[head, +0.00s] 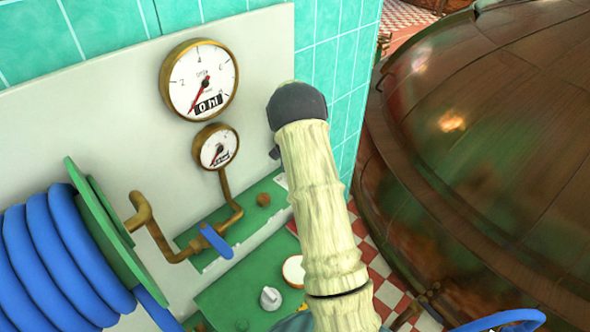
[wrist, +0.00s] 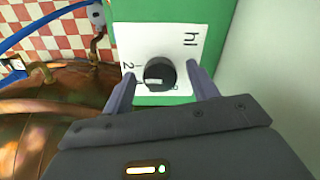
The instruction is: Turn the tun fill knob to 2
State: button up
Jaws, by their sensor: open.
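The tun fill knob (wrist: 159,74) is a dark round knob with a white mark on the lower part of its face. It sits on a white label plate (wrist: 185,40) marked "hl", with a "2" to the knob's left. I cannot tell exactly which figure the mark points to. My gripper (wrist: 161,69) is open, with one finger on each side of the knob; I cannot tell whether they touch it. In the head view, my arm hides the knob and my fingers.
A large gauge (head: 200,80) and a smaller gauge (head: 216,147) are on the pale wall panel. A blue hose reel (head: 60,260) is at left. A blue-handled valve (head: 216,241) and a pale knob (head: 270,298) are lower down. A large copper vessel (head: 490,130) fills the right.

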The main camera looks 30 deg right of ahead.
notch_tip(320, 180, up, 17)
jog(key=b, duration=0.2)
jog(key=shift+r, duration=0.2)
dwell(0.6)
jog(key=s+a+f+n+t, duration=0.1)
jog(key=s+a+f+n, duration=0.1)
jog(key=s+a, duration=0.3)
jog(key=s+a+f+n, duration=0.3)
jog(key=s+a+n, duration=0.2)
jog(key=s, duration=0.8)
jog(key=s+a+f+n+t, duration=0.1)
jog(key=s+a+f+n, duration=0.2)
jog(key=s+a, duration=0.4)
jog(key=shift+s+a+n+t, duration=0.3)
jog(key=shift+s+n, duration=0.3)
jog(key=shift+s, duration=0.4)
jog(key=shift+f, duration=0.1)
